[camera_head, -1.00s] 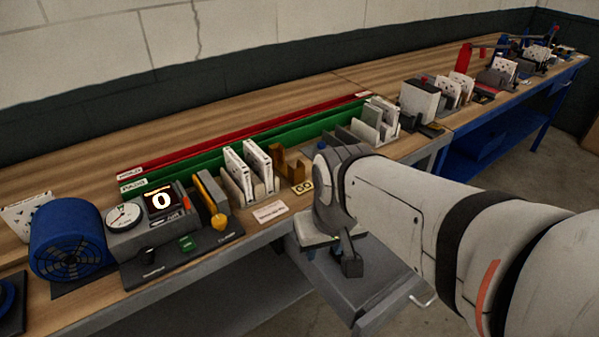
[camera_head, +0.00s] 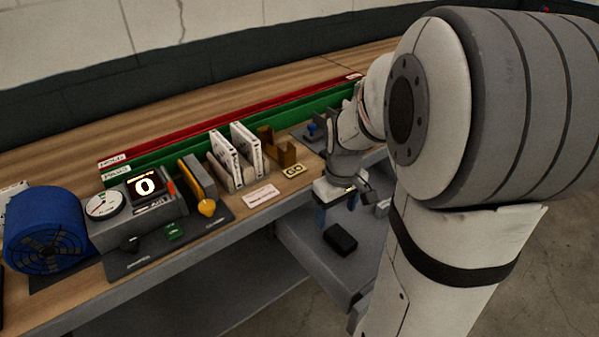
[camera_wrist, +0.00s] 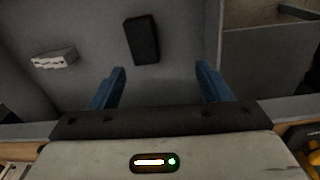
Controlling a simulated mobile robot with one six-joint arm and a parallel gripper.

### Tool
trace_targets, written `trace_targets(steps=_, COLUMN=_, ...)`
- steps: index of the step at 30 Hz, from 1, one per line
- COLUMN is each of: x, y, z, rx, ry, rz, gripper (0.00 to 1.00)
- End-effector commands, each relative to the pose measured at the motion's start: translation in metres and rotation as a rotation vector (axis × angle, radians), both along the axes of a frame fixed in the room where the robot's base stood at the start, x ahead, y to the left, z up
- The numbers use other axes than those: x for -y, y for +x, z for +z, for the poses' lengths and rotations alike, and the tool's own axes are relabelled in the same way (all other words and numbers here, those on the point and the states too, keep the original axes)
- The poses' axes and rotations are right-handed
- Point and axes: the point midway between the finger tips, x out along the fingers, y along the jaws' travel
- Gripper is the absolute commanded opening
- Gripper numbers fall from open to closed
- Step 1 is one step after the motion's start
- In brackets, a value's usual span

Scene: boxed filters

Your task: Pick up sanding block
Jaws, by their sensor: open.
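A dark rectangular block (camera_head: 340,239), which looks like the sanding block, lies in the open grey drawer (camera_head: 312,262) below the bench edge. In the wrist view the block (camera_wrist: 142,40) lies on the drawer floor, beyond my fingertips and a little left of centre between them. My gripper (camera_head: 337,210) hangs over the drawer just behind the block and apart from it. In the wrist view its two blue fingers (camera_wrist: 161,70) are spread with nothing between them.
A small pale object (camera_wrist: 53,58) lies in the drawer left of the block. The drawer wall (camera_wrist: 221,40) runs on the right.

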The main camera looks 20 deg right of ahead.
Motion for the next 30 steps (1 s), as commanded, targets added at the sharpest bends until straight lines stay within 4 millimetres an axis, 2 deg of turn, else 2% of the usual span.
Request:
trace_targets(steps=1, x=0.011, y=0.006, z=-0.017, rx=-0.019, ry=0.003, rz=0.016, gripper=0.71)
trace_targets(steps=3, x=0.022, y=0.012, z=-0.03, rx=-0.033, ry=0.007, rz=0.042, gripper=0.71)
trace_targets(steps=8, x=0.034, y=0.019, z=-0.047, rx=-0.049, ry=0.012, rz=0.076, gripper=0.71)
trace_targets(steps=17, x=0.034, y=0.02, z=-0.08, rx=-0.051, ry=0.013, rz=0.082, gripper=0.71)
trace_targets(steps=24, x=0.031, y=0.021, z=-0.115, rx=-0.051, ry=0.013, rz=0.081, gripper=0.71)
trace_targets(steps=30, x=0.031, y=0.021, z=-0.123, rx=-0.048, ry=0.011, rz=0.082, gripper=0.71)
